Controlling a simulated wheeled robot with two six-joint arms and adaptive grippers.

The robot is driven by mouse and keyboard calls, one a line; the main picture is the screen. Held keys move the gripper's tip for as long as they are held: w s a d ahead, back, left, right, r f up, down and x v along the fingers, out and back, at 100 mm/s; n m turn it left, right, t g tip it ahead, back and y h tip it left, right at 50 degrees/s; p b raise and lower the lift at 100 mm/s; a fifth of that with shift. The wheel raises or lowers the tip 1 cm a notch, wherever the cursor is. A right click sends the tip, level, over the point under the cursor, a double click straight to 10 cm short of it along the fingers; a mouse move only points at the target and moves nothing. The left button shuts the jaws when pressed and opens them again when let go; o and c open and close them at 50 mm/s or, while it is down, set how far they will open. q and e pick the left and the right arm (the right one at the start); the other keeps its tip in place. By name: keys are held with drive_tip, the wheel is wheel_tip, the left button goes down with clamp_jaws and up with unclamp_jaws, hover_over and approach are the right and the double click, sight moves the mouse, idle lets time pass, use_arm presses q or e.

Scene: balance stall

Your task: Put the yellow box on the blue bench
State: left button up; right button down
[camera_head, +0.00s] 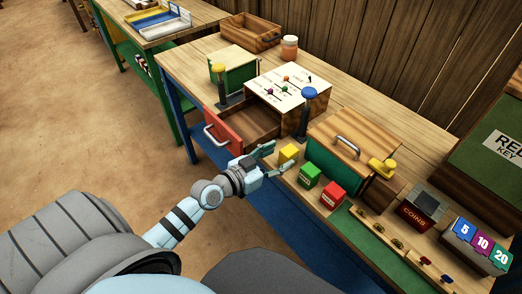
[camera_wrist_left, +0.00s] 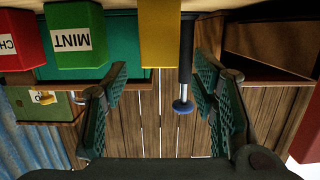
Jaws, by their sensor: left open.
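The yellow box (camera_head: 288,153) stands upright near the front edge of the wooden bench top with blue legs, the blue bench (camera_head: 183,72). It is left of the green and red boxes. In the left wrist view the yellow box (camera_wrist_left: 163,35) hangs upside down at the top centre. My left gripper (camera_head: 277,158) is open, with its fingers pointing toward the yellow box. In the left wrist view its two pads (camera_wrist_left: 160,85) are spread on either side of the box's line, and nothing is held. My right gripper is not in view.
The green MINT box (camera_head: 310,175) and a red box (camera_head: 332,194) stand close to the right. An open drawer with a red front (camera_head: 222,127) juts out at left. A blue-topped lever (camera_head: 306,112) rises behind the yellow box. A green-legged bench (camera_head: 138,80) stands further back.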

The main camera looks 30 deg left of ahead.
use_arm(q)
drive_tip(key=v, duration=0.7)
drive_tip(key=shift+p, duration=0.35)
drive_tip(key=shift+r, duration=0.1)
drive_tip(key=s+a+f+n+g+y, duration=0.15)
drive_tip(key=s+f, duration=0.25)
drive_tip(key=f, duration=0.6)
drive_tip(key=s+a+f+n+g+y, duration=0.1)
drive_tip(key=s+a+f+g+y, duration=0.2)
drive_tip(key=f, duration=0.6)
drive_tip(key=s+a+f+n+g+y, duration=0.1)
drive_tip(key=s+a+f+g, duration=0.3)
drive_tip(key=f, duration=0.6)
drive_tip(key=s+d+f+g, duration=0.2)
drive_tip(key=s+d+f, duration=0.2)
drive_tip(key=s, duration=0.7)
drive_tip(key=s+d+f+g, duration=0.3)
drive_tip(key=s+f, duration=0.6)
drive_tip(key=s, duration=0.3)
drive_tip(key=shift+s+d+m, duration=0.3)
drive_tip(key=shift+d+m, duration=0.05)
